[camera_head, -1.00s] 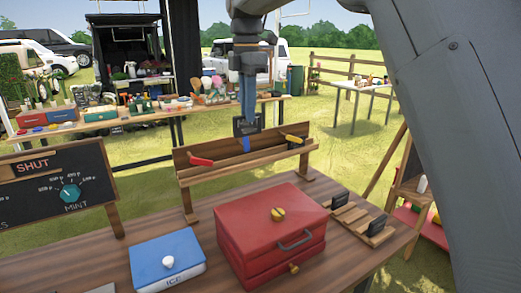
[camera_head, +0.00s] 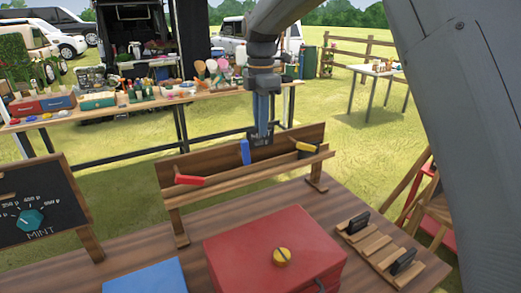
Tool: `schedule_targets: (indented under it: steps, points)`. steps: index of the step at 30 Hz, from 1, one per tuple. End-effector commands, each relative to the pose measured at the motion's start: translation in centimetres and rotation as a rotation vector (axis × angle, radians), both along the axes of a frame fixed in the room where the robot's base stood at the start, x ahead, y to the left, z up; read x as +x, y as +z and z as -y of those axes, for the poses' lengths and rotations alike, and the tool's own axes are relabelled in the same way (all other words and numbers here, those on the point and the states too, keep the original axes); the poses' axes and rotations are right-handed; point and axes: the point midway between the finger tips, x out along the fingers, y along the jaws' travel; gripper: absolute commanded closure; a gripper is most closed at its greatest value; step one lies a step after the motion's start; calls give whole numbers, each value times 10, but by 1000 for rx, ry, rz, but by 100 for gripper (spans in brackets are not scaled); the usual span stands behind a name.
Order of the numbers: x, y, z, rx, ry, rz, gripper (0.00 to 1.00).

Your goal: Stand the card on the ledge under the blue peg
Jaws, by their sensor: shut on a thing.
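My gripper (camera_head: 263,128) is shut on a dark card (camera_head: 260,139) with pale writing and holds it upright. The card is at the top edge of the wooden backboard, just right of the blue peg (camera_head: 244,152). I cannot tell how far it is from the board in depth. The wooden ledge (camera_head: 245,188) runs along the board below the pegs, with no card on it. A red peg (camera_head: 189,180) sticks out at the left and a yellow peg (camera_head: 306,147) at the right.
A red box (camera_head: 245,248) with a yellow knob and a blue box (camera_head: 150,277) stand in front of the ledge. A slotted wooden rack (camera_head: 385,255) with two dark cards is at the right. A chalkboard with a dial (camera_head: 30,218) stands at the left.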

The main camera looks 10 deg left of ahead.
Motion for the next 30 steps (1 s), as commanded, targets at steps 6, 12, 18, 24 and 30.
schedule_targets:
  steps: [6, 12, 18, 24, 30]
  points:
    - [-2, -42, -1, -1, 2, -2, 100]
    - [-1, -57, -1, -1, 2, -1, 100]
    - [-1, -80, -1, -1, 2, -3, 100]
    - [0, -94, -1, 1, 2, 1, 100]
    - [0, -95, -1, 1, 2, 1, 100]
